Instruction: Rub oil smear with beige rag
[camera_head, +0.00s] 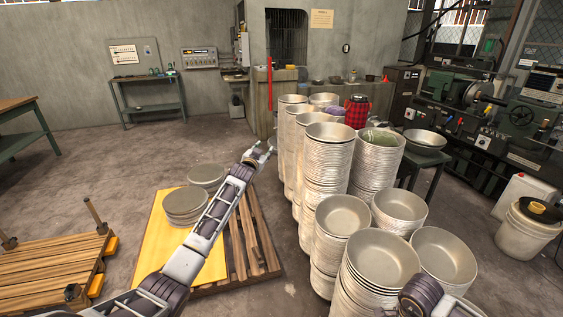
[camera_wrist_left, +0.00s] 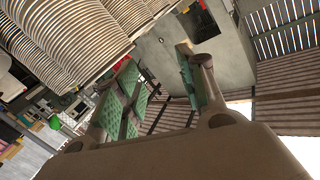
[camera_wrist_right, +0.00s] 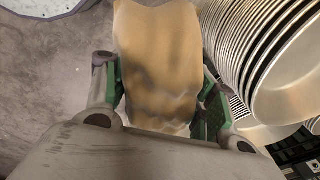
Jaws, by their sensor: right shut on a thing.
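The beige rag (camera_wrist_right: 158,35) stands up between the fingers of my right gripper (camera_wrist_right: 160,88) in the right wrist view. That gripper is shut on it. The rag and right gripper do not show in the head view, where only part of my right arm enters at the bottom right. My left gripper (camera_head: 260,150) is left of the tall bowl stacks in the head view. Its fingers are apart and empty in the left wrist view (camera_wrist_left: 157,58). I cannot make out an oil smear for certain in any view.
Tall stacks of metal bowls (camera_head: 325,160) fill the centre right; a stack edge (camera_wrist_right: 260,50) is close to my right gripper. A pallet with a yellow sheet (camera_head: 155,235) carries low bowl stacks (camera_head: 185,203). A white bucket (camera_head: 525,235) stands right. Floor is clear at left centre.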

